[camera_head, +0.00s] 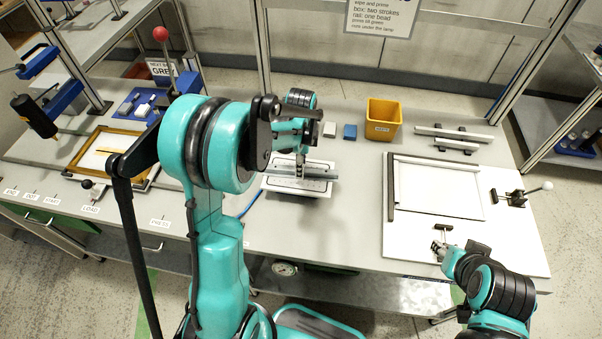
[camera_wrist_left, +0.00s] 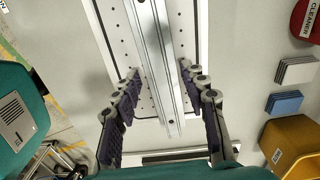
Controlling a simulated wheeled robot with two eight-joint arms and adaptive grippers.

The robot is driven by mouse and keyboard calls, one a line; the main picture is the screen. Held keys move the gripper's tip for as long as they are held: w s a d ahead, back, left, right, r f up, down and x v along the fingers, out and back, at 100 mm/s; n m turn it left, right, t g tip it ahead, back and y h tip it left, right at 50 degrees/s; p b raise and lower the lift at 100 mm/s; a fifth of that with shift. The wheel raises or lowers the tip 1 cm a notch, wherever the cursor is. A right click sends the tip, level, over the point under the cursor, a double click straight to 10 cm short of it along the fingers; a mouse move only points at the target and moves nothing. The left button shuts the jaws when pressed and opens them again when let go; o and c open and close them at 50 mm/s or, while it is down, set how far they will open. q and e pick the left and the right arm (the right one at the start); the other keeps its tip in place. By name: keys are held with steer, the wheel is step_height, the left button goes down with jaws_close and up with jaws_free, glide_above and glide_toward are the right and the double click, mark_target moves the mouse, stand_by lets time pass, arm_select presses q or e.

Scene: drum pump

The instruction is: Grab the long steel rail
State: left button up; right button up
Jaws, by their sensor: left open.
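The long steel rail (camera_wrist_left: 152,45) lies along a white perforated plate (camera_wrist_left: 192,15) in the left wrist view. In the head view the rail (camera_head: 322,176) lies across the same plate (camera_head: 312,190), partly hidden by my left gripper. My left gripper (camera_head: 300,172) is above the rail, pointing down. In the wrist view its two fingers (camera_wrist_left: 159,75) are spread, one on each side of the rail with gaps between, so it is open and empty. My right gripper (camera_head: 439,247) is low at the front right, by a small clamp; its fingers are too small to read.
A yellow bin (camera_head: 383,122), a blue block (camera_head: 350,132) and a white block (camera_head: 329,129) stand behind the plate. Two shorter bars (camera_head: 455,133) rest at the back right. A framed white board (camera_head: 440,190) fills the right side. A wooden frame (camera_head: 108,155) lies left.

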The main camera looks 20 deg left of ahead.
arm_select(q)
steer(key=shift+f, duration=0.5)
steer(key=shift+c, duration=0.4)
jaws_close()
steer(key=shift+r, duration=0.2)
